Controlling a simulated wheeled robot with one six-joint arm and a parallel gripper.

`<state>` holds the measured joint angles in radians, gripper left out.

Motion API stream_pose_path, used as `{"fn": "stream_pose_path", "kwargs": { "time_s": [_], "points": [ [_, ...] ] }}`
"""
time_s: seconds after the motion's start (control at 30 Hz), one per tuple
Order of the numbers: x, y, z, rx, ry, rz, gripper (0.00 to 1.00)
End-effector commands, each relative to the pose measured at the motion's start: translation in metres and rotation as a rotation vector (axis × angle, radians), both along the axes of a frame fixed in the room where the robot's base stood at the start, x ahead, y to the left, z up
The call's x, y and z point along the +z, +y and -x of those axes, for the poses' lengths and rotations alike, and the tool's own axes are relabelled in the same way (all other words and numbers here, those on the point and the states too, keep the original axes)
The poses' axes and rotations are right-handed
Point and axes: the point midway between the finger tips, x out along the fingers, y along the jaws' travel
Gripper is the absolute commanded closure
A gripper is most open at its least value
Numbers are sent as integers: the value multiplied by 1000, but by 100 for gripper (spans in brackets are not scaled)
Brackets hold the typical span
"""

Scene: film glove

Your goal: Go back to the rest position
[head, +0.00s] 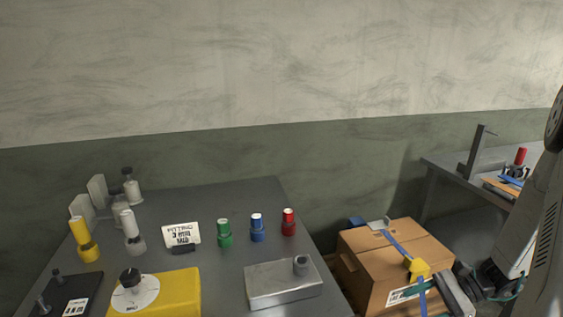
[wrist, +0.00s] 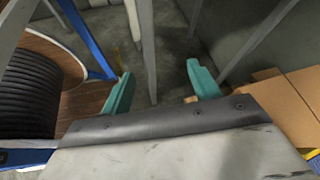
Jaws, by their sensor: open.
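My gripper (wrist: 161,88) shows in the wrist view with its two teal fingers spread wide apart. Nothing is between them; the grey floor and metal legs show beyond. In the head view my pale arm comes down at the right edge, in front of the floor to the right of the cardboard box (head: 378,252). The box also shows at the right of the wrist view (wrist: 262,98), beside the right finger.
A grey table (head: 210,205) at the left holds red (head: 288,222), blue (head: 257,228) and green (head: 224,233) fittings, a sign (head: 181,234) and a yellow block (head: 172,293). A second table (head: 440,163) stands at the right. A cable reel (wrist: 35,85) is left of my fingers.

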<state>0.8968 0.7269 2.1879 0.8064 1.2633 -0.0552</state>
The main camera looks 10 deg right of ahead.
Motion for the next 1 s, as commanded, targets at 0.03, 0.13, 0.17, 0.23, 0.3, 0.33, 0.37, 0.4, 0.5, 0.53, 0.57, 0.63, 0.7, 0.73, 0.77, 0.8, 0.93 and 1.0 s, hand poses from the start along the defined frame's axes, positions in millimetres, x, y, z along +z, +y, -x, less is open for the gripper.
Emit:
{"fn": "stream_pose_path", "kwargs": {
  "time_s": [0.03, 0.13, 0.17, 0.23, 0.3, 0.33, 0.37, 0.4, 0.5, 0.53, 0.57, 0.63, 0.7, 0.73, 0.77, 0.8, 0.93, 1.0],
  "points": [
    [20, 10, 1, 77, -17, 45, 39],
    [52, 27, 9, 226, -42, 128, 39],
    [61, 32, 12, 271, -50, 154, 39],
    [82, 44, 19, 370, -68, 215, 39],
    [101, 55, 27, 467, -89, 277, 39],
    [109, 59, 31, 507, -97, 305, 39],
    [117, 63, 34, 547, -107, 333, 39],
    [127, 69, 39, 599, -120, 369, 39],
    [151, 82, 52, 724, -159, 464, 39],
    [157, 85, 56, 759, -170, 493, 39],
    [164, 89, 60, 795, -183, 522, 39],
    [179, 97, 69, 874, -214, 590, 39],
    [192, 104, 78, 947, -249, 659, 39],
    [198, 107, 82, 977, -265, 689, 39],
    [204, 110, 86, 1007, -282, 720, 39],
    [210, 114, 91, 1044, -305, 758, 39],
    [233, 126, 107, 1153, -393, 884, 39],
    [244, 133, 114, 1202, -449, 949, 39]
  ]
}}
